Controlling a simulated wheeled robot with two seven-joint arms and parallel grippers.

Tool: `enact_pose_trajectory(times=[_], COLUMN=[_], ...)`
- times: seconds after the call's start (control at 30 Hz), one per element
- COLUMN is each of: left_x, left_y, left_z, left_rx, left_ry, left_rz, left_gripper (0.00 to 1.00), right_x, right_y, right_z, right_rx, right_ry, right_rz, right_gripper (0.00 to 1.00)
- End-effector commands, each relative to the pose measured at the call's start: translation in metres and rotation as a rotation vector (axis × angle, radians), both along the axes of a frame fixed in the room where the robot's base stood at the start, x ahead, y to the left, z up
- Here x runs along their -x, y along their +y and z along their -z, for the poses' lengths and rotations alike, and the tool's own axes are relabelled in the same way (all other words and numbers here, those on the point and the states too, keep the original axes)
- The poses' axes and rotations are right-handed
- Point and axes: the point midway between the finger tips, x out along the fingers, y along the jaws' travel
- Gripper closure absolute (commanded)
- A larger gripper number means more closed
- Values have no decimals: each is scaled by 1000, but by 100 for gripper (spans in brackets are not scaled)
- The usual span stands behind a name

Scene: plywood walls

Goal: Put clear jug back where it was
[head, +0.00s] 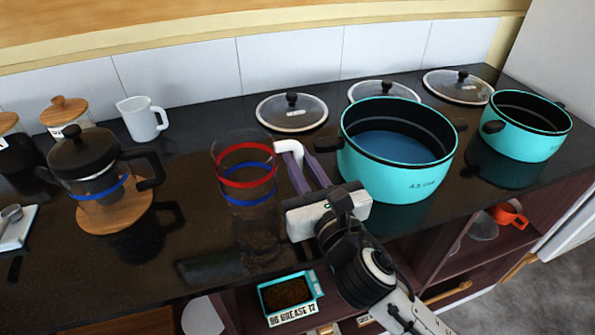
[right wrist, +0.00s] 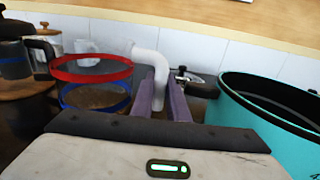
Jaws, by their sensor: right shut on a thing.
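The clear jug (head: 248,183) has a red band, a blue band and a white handle (head: 290,147). It is upright over the dark counter, left of the large teal pot; I cannot tell whether its base touches the counter. My right gripper (head: 309,178) is shut on the white handle, its purple fingers on either side of it. In the right wrist view, the handle (right wrist: 160,72) runs down between the fingers, and the jug (right wrist: 92,84) shows to their left. My left gripper is not in view.
The large teal pot (head: 397,175) stands close right of my right gripper. A second teal pot (head: 527,142) is farther right. Glass lids (head: 291,118) lie behind. A French press (head: 90,172) on a wooden board and a white pitcher (head: 141,122) stand left.

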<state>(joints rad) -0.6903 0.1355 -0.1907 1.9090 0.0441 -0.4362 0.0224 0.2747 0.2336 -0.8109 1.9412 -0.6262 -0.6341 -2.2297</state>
Motion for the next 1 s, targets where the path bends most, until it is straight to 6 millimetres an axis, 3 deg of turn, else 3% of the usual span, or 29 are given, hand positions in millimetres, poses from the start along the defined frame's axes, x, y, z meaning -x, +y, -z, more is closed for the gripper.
enact_pose_trajectory(times=[0.1, 0.47, 0.5, 0.6, 1.0], left_x=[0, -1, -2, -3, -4], left_y=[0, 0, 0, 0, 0], left_z=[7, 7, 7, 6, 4], left_rx=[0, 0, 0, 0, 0], left_ry=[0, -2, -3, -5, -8], left_rz=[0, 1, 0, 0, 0], left_gripper=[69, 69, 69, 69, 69], right_x=[0, 0, 0, 0, 4], right_y=[0, 0, 0, 0, -2], right_z=[21, 24, 25, 24, 22], right_rx=[-1, 0, 1, 1, 2], right_ry=[4, 0, 1, 1, 1], right_rz=[2, 0, 1, 1, 0], right_gripper=[100, 100, 84, 68, 67])
